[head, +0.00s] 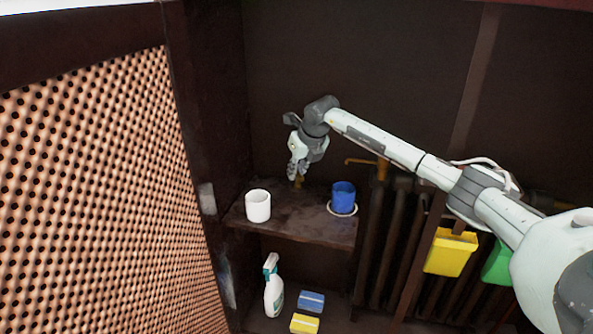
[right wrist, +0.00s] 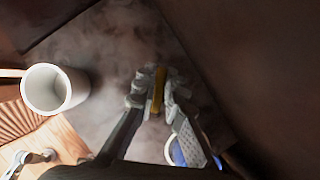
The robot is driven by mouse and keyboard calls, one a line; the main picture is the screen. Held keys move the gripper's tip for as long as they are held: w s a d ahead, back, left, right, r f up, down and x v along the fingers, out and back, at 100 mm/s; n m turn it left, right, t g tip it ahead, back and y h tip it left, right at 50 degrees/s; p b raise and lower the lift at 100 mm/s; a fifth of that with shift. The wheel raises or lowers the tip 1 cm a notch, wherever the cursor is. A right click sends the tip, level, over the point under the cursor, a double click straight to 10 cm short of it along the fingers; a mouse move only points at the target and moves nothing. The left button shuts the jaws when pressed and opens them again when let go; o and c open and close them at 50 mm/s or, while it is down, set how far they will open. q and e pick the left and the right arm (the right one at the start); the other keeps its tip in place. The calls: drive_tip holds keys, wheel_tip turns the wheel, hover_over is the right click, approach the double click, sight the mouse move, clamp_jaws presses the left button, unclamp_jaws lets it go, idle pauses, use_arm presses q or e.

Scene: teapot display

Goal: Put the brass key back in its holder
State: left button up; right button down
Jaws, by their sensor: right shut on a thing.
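My right gripper (head: 298,174) points down over the upper shelf, between and behind the two cups. It is shut on the brass key (right wrist: 158,90), which sits between its fingertips in the right wrist view. In the head view a small brass-coloured bit of the key (head: 298,182) shows below the fingers; I cannot tell whether it touches the shelf. A white cup (head: 258,206) stands at the shelf's left and also shows in the right wrist view (right wrist: 70,88). A blue cup (head: 343,198) stands at the right on a white ring (head: 343,212). I cannot tell which thing is the key's holder. My left gripper is out of view.
The dark upper shelf (head: 300,228) is clear between the cups. Below stand a spray bottle (head: 273,290), a blue sponge (head: 311,301) and a yellow sponge (head: 304,324). A perforated panel (head: 100,200) closes the left. Pipes and a yellow container (head: 450,254) are at the right.

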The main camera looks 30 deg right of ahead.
drive_tip(key=shift+f, duration=0.35)
idle(0.6)
drive_tip(key=c, duration=1.5)
unclamp_jaws()
drive_tip(key=shift+c, duration=0.2)
drive_tip(key=v, duration=1.2)
drive_tip(key=shift+s, duration=0.1)
